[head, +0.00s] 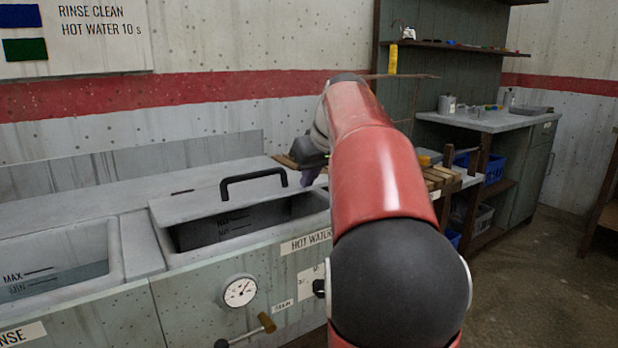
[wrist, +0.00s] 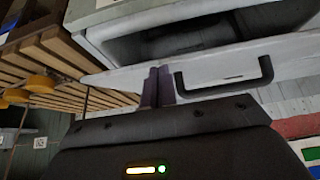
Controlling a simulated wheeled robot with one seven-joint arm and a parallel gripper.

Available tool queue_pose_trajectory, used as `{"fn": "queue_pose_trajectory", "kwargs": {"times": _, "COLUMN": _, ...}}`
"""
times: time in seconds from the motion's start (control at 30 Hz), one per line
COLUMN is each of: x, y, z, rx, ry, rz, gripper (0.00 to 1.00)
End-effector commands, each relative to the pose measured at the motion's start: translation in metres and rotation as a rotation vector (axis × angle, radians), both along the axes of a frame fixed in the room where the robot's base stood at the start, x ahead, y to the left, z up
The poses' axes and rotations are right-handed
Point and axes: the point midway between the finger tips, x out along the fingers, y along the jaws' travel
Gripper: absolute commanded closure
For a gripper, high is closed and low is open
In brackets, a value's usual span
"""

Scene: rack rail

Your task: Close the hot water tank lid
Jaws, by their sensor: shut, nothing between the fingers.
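The grey hot water tank (head: 245,241) is in the middle of the head view, with MAX and MIN marks on its inner wall. Its grey lid (head: 190,208) is partly open, tilted up from the back, so the dark inside shows below its front edge. A black bar handle (head: 253,179) stands on the lid. My gripper (head: 308,177) is at the lid's right end, partly hidden by my red arm. In the wrist view the purple fingers of my gripper (wrist: 158,72) are together and empty, over the lid (wrist: 205,66) and beside the handle (wrist: 226,90). Contact with the lid is unclear.
The open rinse tank (head: 55,272) adjoins on the left. A gauge (head: 240,290) and a valve lever (head: 250,328) are on the front panel. A wooden slatted rack (head: 437,177) lies to the right. A side counter (head: 490,120) stands beyond it, with open floor at far right.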

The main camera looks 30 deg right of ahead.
Motion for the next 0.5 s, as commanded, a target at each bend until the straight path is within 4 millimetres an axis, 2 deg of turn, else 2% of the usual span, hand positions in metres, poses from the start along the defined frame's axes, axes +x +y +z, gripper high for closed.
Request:
{"fn": "queue_pose_trajectory", "kwargs": {"times": 0.03, "x": -0.002, "y": 0.000, "z": -0.012, "rx": 0.001, "ry": -0.014, "rz": -0.001, "gripper": 1.00}}
{"fn": "queue_pose_trajectory", "kwargs": {"times": 0.1, "x": -0.004, "y": 0.000, "z": -0.020, "rx": 0.002, "ry": -0.040, "rz": -0.002, "gripper": 1.00}}
{"fn": "queue_pose_trajectory", "kwargs": {"times": 0.5, "x": -0.013, "y": 0.000, "z": -0.063, "rx": 0.008, "ry": -0.184, "rz": 0.000, "gripper": 1.00}}
